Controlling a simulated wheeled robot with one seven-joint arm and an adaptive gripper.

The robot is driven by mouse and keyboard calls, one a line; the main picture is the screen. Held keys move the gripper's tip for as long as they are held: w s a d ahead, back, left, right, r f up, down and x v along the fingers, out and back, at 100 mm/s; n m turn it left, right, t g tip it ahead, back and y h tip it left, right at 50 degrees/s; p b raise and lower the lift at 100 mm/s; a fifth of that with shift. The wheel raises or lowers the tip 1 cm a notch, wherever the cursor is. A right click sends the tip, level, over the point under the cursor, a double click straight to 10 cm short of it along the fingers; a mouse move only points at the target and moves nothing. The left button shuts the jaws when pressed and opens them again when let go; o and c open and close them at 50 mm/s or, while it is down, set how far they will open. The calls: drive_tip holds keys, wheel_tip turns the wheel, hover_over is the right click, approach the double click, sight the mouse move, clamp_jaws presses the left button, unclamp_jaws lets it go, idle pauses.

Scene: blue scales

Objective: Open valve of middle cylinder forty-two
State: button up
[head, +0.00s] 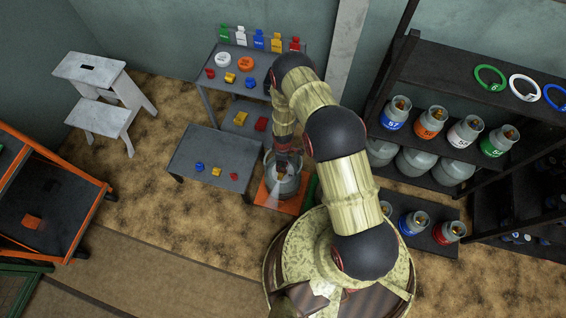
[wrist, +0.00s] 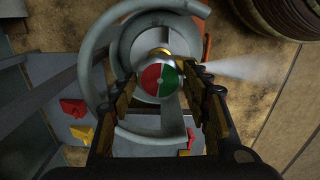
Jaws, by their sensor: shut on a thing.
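A grey gas cylinder (head: 287,187) stands upright on an orange platform (head: 264,197), below the end of my arm in the head view. In the wrist view its grey collar (wrist: 136,142) curves around the valve. The round valve knob (wrist: 158,80) is half red and half green, with brass behind it. My gripper (wrist: 159,76) is shut on the knob, one finger on each side; it also shows in the head view (head: 282,162). A pale spray (wrist: 243,68) streams rightward from near the valve. No number is readable on this cylinder.
A low grey table (head: 210,155) with small coloured pieces stands left of the cylinder. A dark rack (head: 445,110) with labelled cylinders stands on the right. A white step stool (head: 95,120) and orange cart (head: 75,195) are left. Brown floor between is clear.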

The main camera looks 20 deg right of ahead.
drive_tip(key=o, duration=1.2)
drive_tip(key=shift+c, duration=0.2)
wheel_tip(320, 180, up, 12)
idle(0.5)
